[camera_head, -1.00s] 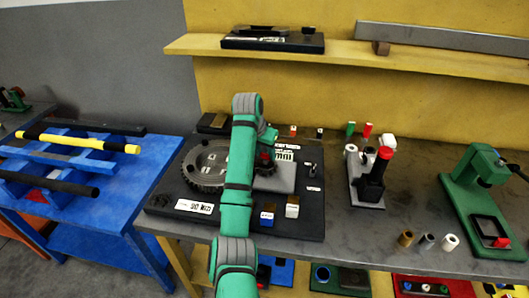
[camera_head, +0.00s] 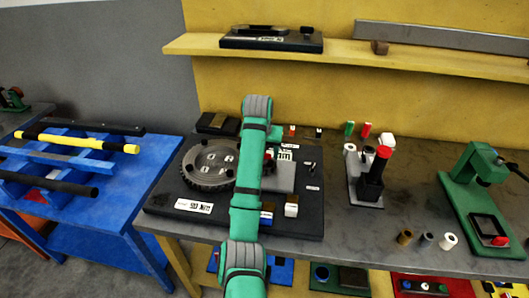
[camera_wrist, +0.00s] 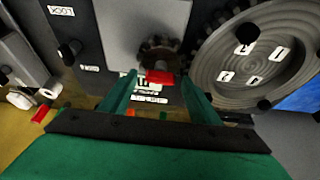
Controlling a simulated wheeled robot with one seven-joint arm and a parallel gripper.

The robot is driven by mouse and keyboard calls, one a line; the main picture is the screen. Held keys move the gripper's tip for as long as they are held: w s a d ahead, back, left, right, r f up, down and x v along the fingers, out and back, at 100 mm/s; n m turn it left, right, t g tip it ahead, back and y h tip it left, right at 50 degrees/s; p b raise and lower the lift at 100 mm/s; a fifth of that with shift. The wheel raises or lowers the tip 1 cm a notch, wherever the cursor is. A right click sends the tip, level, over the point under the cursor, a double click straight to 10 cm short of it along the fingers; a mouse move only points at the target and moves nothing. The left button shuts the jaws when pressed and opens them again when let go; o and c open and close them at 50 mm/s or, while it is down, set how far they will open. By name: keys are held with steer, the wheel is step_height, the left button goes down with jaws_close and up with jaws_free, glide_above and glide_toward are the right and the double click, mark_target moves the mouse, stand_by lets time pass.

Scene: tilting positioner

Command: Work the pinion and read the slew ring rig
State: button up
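The slew ring (camera_head: 205,168), a grey toothed disc with small white tags, lies on the left of a dark base plate (camera_head: 165,207). In the wrist view the ring (camera_wrist: 235,80) is at upper right. The small dark toothed pinion (camera_wrist: 158,52) sits beside it on a grey block (camera_head: 283,178), with a red piece (camera_wrist: 159,77) in front of it. My gripper (camera_wrist: 157,100) is open; its two green fingers stand apart on either side of the red piece. I cannot tell if they touch anything. In the head view my arm hides most of the gripper and pinion.
White labels (camera_wrist: 61,11) mark the plate. A dark stand with a red top (camera_head: 374,175) and a green press (camera_head: 474,195) are to the right. A yellow shelf (camera_head: 400,65) runs behind.

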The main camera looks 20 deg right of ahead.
steer(key=v, duration=1)
steer(key=shift+r, duration=0.4)
steer(key=shift+s+a, duration=0.1)
